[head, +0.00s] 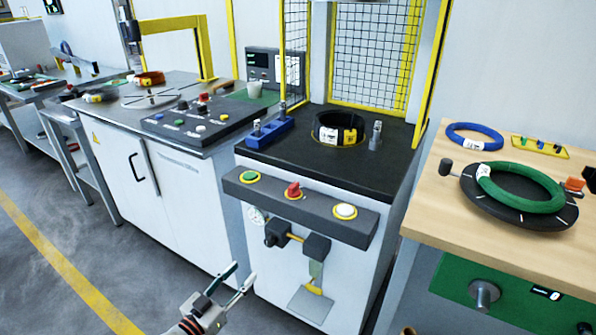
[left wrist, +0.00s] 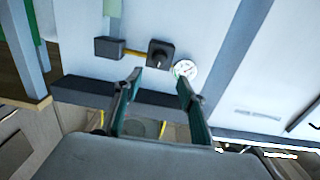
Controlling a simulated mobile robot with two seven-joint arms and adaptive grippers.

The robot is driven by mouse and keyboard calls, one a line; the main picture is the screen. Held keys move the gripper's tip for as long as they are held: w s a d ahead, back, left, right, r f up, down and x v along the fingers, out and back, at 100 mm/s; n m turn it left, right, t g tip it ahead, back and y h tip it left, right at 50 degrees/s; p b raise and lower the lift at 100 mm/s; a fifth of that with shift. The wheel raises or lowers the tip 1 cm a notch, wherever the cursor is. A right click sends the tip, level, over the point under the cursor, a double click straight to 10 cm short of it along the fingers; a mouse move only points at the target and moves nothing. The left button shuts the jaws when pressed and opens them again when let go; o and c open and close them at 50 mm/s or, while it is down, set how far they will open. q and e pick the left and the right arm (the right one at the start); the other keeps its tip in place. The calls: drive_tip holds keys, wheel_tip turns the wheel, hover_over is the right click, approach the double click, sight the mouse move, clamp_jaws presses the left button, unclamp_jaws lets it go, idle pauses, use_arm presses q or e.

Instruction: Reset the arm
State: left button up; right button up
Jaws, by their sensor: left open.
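My left gripper (head: 243,272) is at the bottom of the head view, its two fingers apart with nothing between them. It is in front of the white wrapping machine's cabinet (head: 283,262), below the button bar (head: 300,207). In the left wrist view, the gripper (left wrist: 159,78) is also open and empty, with the dark knob (left wrist: 159,54) and the round gauge (left wrist: 186,70) of the cabinet beyond its fingertips. A dark coil with white and yellow labels (head: 339,126) sits in the machine's top opening. My right gripper is not in view.
A wooden table (head: 430,203) at right holds a green coil (head: 521,188) on a black disc (head: 480,200) and a blue coil (head: 462,130). A control panel (head: 185,133) stands on the left cabinet. The floor (head: 60,285) at lower left is clear.

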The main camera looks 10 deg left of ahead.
use_arm(q)
drive_tip(key=s+d+g+y+p, duration=0.1)
drive_tip(key=s+d+g+p, duration=0.1)
drive_tip(key=s, duration=0.8)
drive_tip(key=s+d+r+g+y+p, duration=0.1)
drive_tip(key=s+p, duration=0.4)
drive_tip(key=s, duration=0.6)
drive_tip(key=s+d+r+g+y+p, duration=0.1)
drive_tip(key=s+d+g+p, duration=0.2)
drive_tip(key=s, duration=0.8)
drive_tip(key=shift+d+m+y+p, duration=0.3)
drive_tip(key=shift+d+p, duration=0.1)
drive_tip(key=shift+p, duration=0.2)
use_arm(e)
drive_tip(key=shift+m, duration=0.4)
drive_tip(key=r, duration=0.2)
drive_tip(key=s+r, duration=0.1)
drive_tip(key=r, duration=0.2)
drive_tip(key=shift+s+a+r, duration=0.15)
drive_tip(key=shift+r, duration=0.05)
